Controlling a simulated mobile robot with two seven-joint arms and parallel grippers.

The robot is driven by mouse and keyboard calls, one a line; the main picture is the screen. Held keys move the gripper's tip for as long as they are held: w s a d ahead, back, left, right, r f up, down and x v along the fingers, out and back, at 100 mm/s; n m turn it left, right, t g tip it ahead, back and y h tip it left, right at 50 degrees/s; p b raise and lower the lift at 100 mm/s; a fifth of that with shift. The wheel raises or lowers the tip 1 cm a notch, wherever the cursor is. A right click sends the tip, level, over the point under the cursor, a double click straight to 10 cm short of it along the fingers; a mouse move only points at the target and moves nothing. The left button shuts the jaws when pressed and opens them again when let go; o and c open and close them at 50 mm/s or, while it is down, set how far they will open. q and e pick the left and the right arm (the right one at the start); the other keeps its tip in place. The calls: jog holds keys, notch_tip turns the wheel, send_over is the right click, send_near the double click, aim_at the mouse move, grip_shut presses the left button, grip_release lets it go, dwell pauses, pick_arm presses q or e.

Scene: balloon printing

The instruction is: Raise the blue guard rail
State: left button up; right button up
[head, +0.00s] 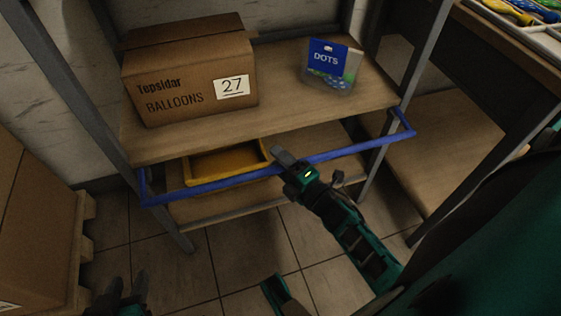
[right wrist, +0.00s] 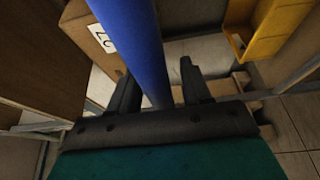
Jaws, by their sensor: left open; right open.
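The blue guard rail (head: 232,181) is a long bar with short bent ends, across the front of the shelf unit. It sits lower than the front edge of the upper shelf (head: 300,121). My right gripper (head: 311,168) is at the rail's middle with open fingers. In the right wrist view the rail (right wrist: 137,42) runs down between the two fingers of this gripper (right wrist: 158,82), which stand apart on either side; contact cannot be told. My left gripper (head: 127,285) is open and empty low at the bottom left, away from the rail.
A cardboard balloon box (head: 190,75) marked 27 and a blue-labelled DOTS pack (head: 331,66) stand on the upper shelf. A yellow tray (head: 226,163) lies below, behind the rail. A large carton (head: 35,225) stands left. A desk (head: 515,45) is at right.

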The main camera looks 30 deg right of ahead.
jog(key=shift+c, duration=0.3)
grip_shut()
dwell(0.4)
